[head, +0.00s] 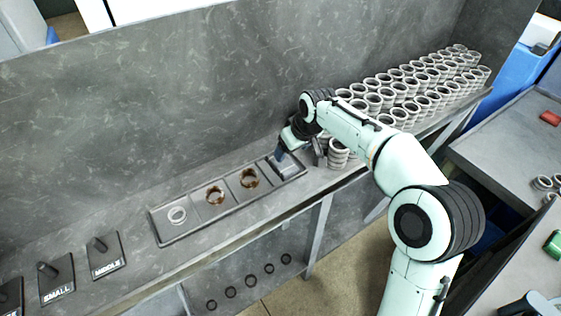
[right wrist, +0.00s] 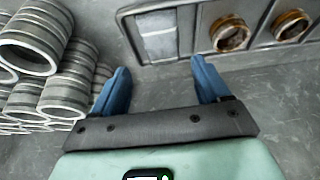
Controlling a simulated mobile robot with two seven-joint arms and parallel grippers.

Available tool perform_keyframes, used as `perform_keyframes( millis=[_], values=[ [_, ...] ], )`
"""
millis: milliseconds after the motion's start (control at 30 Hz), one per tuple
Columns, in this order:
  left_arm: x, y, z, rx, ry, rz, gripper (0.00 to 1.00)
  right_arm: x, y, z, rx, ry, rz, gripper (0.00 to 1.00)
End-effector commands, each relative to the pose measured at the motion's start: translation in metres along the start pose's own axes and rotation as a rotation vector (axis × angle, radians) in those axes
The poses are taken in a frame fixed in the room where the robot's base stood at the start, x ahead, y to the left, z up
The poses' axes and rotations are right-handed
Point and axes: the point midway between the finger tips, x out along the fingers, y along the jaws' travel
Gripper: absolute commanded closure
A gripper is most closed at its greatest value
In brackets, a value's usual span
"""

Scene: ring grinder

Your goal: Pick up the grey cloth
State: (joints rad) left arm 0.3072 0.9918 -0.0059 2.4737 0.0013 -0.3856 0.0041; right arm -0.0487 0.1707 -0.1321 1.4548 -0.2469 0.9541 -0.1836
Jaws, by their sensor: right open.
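The grey cloth appears to be the pale grey, flat, folded-looking piece (right wrist: 158,36) in the end compartment of the dark tray. In the head view that right-end compartment is partly hidden by my right gripper (head: 281,155), and a grey patch (head: 287,170) shows there. In the right wrist view my right gripper (right wrist: 160,72) has its blue fingers apart with nothing between them. The cloth lies just beyond the fingertips, apart from them. My left gripper is not in view.
Stacked metal rings (head: 339,152) stand close right of my gripper, with many more (head: 420,85) behind. Labelled peg stands (head: 105,257) are at left.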

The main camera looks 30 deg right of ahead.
Motion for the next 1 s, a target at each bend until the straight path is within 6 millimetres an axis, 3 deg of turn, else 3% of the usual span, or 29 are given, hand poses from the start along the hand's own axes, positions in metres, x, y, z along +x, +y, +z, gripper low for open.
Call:
perform_keyframes(
  millis=[100,367,667,967,1000],
  values=[
    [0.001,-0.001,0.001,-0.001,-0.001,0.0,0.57,0.023,0.0,0.001,0.0,-0.004,-0.001,0.24],
    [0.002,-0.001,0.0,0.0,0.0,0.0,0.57,0.043,0.0,0.001,0.001,-0.002,0.0,0.24],
    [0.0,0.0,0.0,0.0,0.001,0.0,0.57,0.085,-0.002,0.002,0.0,-0.003,0.0,0.24],
    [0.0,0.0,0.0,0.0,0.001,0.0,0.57,0.09,-0.002,0.002,0.001,0.001,0.0,0.24],
    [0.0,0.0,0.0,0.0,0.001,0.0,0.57,0.09,-0.002,0.002,0.0,0.001,0.0,0.34]
  ],
)
